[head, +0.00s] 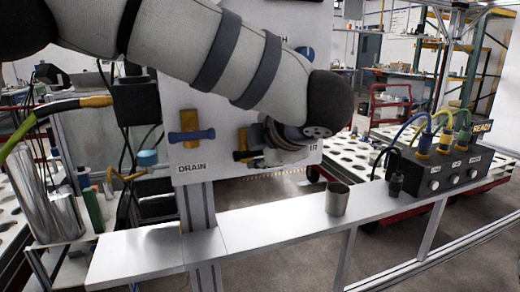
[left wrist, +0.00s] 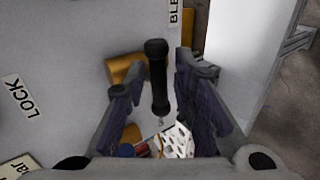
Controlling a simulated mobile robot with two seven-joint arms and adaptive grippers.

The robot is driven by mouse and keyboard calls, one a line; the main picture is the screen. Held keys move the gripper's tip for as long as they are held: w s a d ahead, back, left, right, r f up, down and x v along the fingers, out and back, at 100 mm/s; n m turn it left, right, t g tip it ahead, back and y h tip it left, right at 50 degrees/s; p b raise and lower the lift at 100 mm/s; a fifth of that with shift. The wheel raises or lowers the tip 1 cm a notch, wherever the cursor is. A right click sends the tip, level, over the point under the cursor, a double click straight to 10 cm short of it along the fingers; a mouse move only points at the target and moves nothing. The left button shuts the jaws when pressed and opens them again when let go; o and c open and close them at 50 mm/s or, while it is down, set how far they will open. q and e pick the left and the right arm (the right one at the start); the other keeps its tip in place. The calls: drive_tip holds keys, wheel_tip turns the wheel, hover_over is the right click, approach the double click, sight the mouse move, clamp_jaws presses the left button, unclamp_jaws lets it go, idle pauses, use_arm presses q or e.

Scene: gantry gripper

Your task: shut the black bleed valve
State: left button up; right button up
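The black bleed valve handle (left wrist: 157,75) stands lengthwise in the left wrist view, in front of its brass body (left wrist: 125,68). In the head view only part of the black handle (head: 241,156) shows, lying about level on the white panel, beside my left wrist. My left gripper (left wrist: 160,98) is open, with one dark finger on each side of the handle and visible gaps between. In the head view the left gripper (head: 262,154) is at the panel, mostly hidden by my wrist. My right gripper is in neither view.
The drain valve with a blue handle (head: 192,136) is left of the bleed valve. A blue knob (head: 305,52) is at the upper right. A metal cup (head: 337,199) stands on the shelf (head: 270,220) below. A black connector box (head: 440,170) with cables is at right.

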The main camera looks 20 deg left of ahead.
use_arm(q)
drive_tip(key=shift+o, duration=0.5)
drive_tip(key=shift+w+a+f, duration=0.1)
drive_tip(key=shift+w+f, duration=0.05)
drive_tip(key=shift+f, duration=0.1)
drive_tip(key=shift+r, duration=0.25)
drive_tip(key=v, duration=1.2)
drive_tip(key=shift+f, duration=0.2)
